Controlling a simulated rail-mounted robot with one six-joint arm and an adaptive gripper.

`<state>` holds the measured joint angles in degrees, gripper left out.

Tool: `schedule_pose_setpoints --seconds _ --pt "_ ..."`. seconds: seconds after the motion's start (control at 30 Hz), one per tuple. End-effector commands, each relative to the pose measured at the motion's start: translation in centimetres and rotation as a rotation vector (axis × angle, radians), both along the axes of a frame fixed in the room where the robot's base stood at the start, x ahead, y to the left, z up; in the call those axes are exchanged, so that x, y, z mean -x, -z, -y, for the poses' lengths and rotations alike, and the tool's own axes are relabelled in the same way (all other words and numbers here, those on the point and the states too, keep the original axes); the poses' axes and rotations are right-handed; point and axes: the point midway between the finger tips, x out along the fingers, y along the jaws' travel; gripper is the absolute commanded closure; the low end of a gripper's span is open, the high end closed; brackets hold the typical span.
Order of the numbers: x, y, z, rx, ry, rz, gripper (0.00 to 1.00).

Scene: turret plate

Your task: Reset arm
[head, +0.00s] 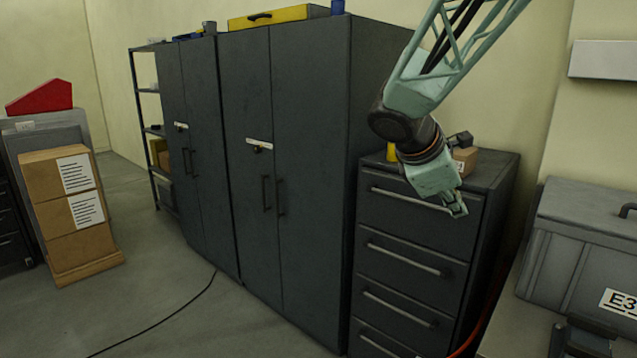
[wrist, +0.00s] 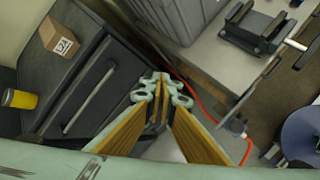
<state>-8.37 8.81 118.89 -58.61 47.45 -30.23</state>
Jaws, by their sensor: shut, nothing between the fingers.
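My gripper (head: 459,210) is in front of the upper part of the dark drawer cabinet (head: 412,238) in the head view, at the end of my pale green arm. In the wrist view, my gripper (wrist: 162,82) has its fingertips together, with nothing seen between them. The drawer cabinet (wrist: 75,70) lies to its left there, and its drawers look closed. Whether the gripper touches the cabinet front cannot be told.
A grey case (head: 586,245) is on the bench at right. Tall dark cabinets (head: 285,165) stand left. A red cable (wrist: 210,113) runs below. Open floor (head: 170,300) is at front left.

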Motion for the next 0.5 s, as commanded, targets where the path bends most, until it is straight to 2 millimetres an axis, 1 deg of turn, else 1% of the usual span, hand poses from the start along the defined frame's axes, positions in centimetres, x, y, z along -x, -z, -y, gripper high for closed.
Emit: schedule_pose_setpoints --seconds 0.03,0.1,0.5 --pt "1.1 -0.4 0.1 -0.021 0.025 0.013 1.0" --pt "2.7 -0.7 0.2 -0.053 0.062 0.026 1.0" --pt "11.5 -1.9 0.2 -0.236 0.275 0.111 1.0"
